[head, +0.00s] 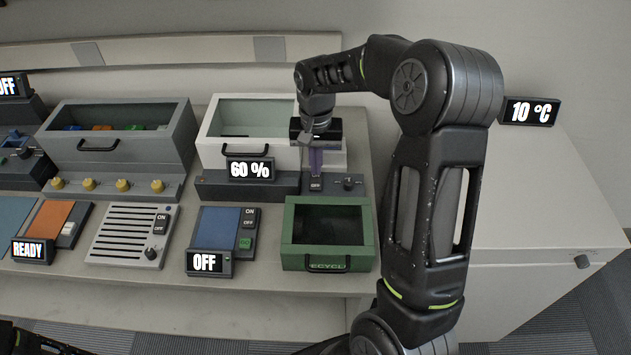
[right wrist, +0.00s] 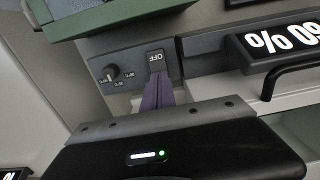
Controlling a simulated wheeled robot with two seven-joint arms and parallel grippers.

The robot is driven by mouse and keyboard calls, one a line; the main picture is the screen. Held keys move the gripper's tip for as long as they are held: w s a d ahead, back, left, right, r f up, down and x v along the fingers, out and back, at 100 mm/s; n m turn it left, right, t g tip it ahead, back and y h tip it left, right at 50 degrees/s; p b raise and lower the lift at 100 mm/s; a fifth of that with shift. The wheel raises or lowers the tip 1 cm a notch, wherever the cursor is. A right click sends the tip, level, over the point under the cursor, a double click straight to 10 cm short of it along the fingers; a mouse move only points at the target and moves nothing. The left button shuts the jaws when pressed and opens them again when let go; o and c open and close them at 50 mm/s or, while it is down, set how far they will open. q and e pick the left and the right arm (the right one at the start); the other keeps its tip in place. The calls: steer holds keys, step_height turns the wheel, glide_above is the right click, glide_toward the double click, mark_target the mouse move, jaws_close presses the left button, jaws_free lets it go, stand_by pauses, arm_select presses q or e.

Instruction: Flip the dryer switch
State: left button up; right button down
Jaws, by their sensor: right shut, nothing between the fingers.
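The dryer is a white box (head: 218,155) with a glass front lid, a black handle and a display (head: 250,169) reading 60 %. On its dark base strip sits a small rocker switch (head: 316,184). In the right wrist view the switch (right wrist: 157,61) shows the label OFF. My right gripper (head: 316,171) comes down from above, with its purple fingers shut and empty. In the right wrist view its fingertips (right wrist: 158,80) are right at the switch's edge; I cannot tell whether they touch. My left gripper is not in view.
A round knob (head: 348,183) sits just right of the switch. A green recycling bin (head: 288,246) stands directly in front. A blue-topped device (head: 217,229) with an OFF display is front left. A grey bin with yellow knobs (head: 178,145) stands left, and a 10 °C display (head: 529,112) at right.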

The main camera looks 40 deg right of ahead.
steer(key=shift+f+b, duration=0.45)
steer(key=shift+f, duration=0.25)
steer(key=shift+r, duration=0.15)
steer(key=shift+r+p, duration=2.55)
steer(key=shift+r, duration=0.9)
